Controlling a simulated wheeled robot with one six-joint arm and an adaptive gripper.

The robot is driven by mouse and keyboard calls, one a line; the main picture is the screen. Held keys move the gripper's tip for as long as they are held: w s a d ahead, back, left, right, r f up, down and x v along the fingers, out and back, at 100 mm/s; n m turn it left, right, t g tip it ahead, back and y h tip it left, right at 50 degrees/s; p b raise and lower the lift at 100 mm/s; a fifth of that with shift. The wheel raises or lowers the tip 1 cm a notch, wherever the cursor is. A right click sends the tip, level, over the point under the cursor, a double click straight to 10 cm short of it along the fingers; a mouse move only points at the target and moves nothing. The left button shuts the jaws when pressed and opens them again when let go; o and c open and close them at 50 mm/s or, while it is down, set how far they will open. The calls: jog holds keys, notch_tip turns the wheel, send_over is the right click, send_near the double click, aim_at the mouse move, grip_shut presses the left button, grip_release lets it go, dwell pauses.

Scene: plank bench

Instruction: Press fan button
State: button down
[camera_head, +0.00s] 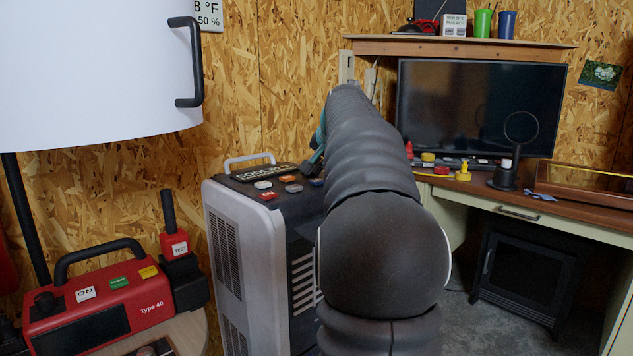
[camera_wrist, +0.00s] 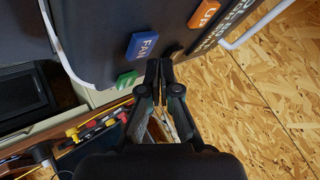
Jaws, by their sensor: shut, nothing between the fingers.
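The blue fan button (camera_wrist: 142,46), lettered FAN, is on the dark top panel of the cooler unit (camera_head: 232,255). My gripper (camera_wrist: 159,64) is shut and empty. In the wrist view its fingertips are just below and right of the fan button; I cannot tell whether they touch the panel. In the head view my arm hides most of the gripper.
An orange UP button (camera_wrist: 203,13) and a green button (camera_wrist: 127,79) sit near the fan button. A red device (camera_head: 95,300) stands at the left. A desk (camera_head: 505,209) with a monitor (camera_head: 478,107) is at the right.

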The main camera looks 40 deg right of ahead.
aim_at(319, 181)
jog(key=shift+f, duration=0.15)
dwell(0.5)
jog(key=shift+f, duration=0.3)
jog(key=shift+f+b, duration=0.45)
jog(key=shift+b, duration=0.05)
dwell(0.7)
jog(key=shift+r, duration=0.1)
jog(key=shift+r+p, duration=0.8)
jog(key=shift+p, duration=0.1)
notch_tip(319, 181, up, 5)
jog(key=p, duration=0.5)
jog(key=shift+d, duration=0.1)
dwell(1.9)
